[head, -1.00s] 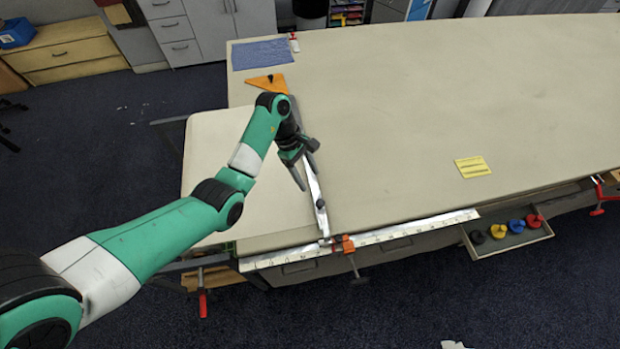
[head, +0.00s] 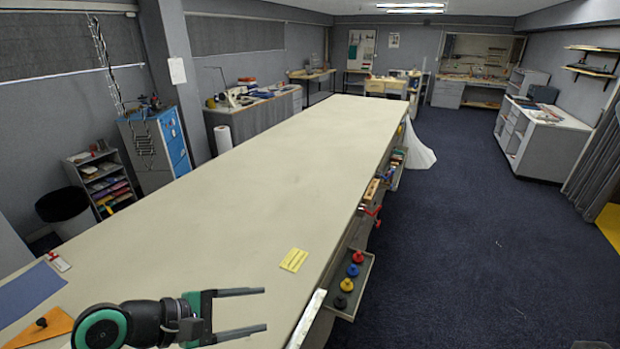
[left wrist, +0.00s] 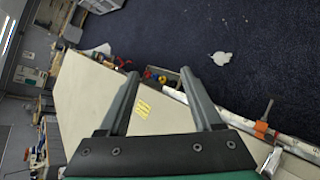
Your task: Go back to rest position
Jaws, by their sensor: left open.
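My left gripper (head: 240,312) shows at the bottom of the head view, above the near part of the long cloth table (head: 235,200). Its two fingers are apart and nothing is between them. In the left wrist view, the open fingers (left wrist: 160,98) frame the table and a yellow card (left wrist: 141,108) that lies beyond them. My right gripper is in neither view.
The yellow card also shows in the head view (head: 294,260). An orange triangle (head: 38,328) and a blue cloth (head: 28,293) lie at the near left. An open drawer with several coloured knobs (head: 352,270) juts from the right edge. The table's middle is clear.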

